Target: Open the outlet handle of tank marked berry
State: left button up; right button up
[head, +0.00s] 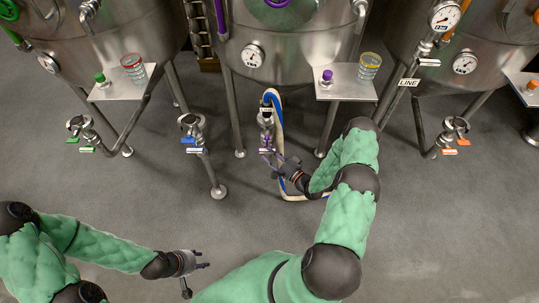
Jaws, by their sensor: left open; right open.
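The middle tank (300,68) has an outlet valve (265,118) at its lower front, with a hose joined near it. A small purple handle (266,140) shows on this valve, partly hidden by my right gripper. My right gripper (272,160) is open, right at the lower end of the valve; I cannot tell whether it touches the handle. I cannot read the word berry on any tank. My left gripper (195,278) is open and empty over the bare floor at the lower left.
Other outlets have green (87,149), blue (188,140) and orange (449,152) handles. Blue and cream hoses (280,120) hang beside the middle valve. Tank legs (214,172) and side shelves with glasses (369,68) stand around. The grey floor in front is clear.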

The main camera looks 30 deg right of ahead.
jog(key=shift+w+a, duration=0.1)
jog(key=shift+w, duration=0.45)
grip_shut()
